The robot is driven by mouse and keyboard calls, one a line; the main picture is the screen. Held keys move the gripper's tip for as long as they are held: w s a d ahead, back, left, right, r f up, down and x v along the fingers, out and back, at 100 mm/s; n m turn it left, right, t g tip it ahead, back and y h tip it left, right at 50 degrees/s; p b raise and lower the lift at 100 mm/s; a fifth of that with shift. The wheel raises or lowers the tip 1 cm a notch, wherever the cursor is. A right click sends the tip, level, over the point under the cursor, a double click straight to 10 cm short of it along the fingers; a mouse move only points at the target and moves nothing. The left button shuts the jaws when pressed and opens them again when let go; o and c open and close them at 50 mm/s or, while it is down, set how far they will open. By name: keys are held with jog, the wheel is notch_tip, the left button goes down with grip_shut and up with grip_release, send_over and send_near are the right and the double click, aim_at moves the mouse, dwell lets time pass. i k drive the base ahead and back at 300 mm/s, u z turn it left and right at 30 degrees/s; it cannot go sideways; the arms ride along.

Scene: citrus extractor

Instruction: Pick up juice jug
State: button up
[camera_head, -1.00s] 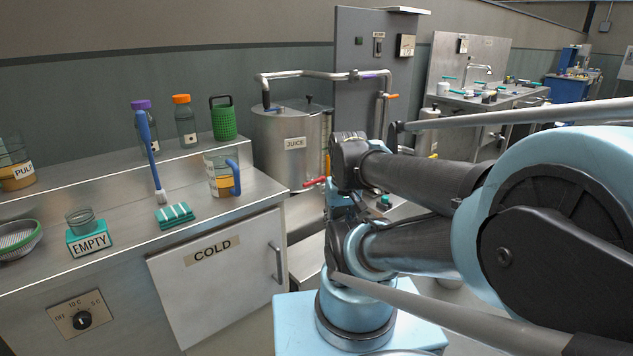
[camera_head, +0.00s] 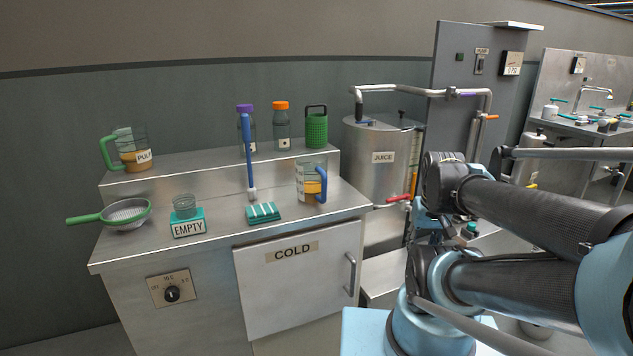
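A clear jug with a blue handle and orange liquid in its lower part (camera_head: 308,181) stands upright on the steel counter, near its right end. Its handle faces right. Another clear jug (camera_head: 131,149), with a green handle and a label reading PULP, stands on the raised back shelf at the left. My arm fills the right side of the view, to the right of the counter and apart from both jugs. I cannot make out my gripper's fingers in this view.
On the counter (camera_head: 341,206) are a green strainer (camera_head: 127,214), a small glass on an EMPTY block (camera_head: 188,228), a blue-handled brush (camera_head: 248,160) and a striped cloth (camera_head: 263,212). Bottles and a green grater (camera_head: 317,129) stand behind. A JUICE tank (camera_head: 376,180) stands right.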

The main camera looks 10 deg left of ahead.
aim_at(311, 167)
jog(key=u, duration=1.25)
jog(key=k, duration=0.7)
jog(key=z, duration=0.8)
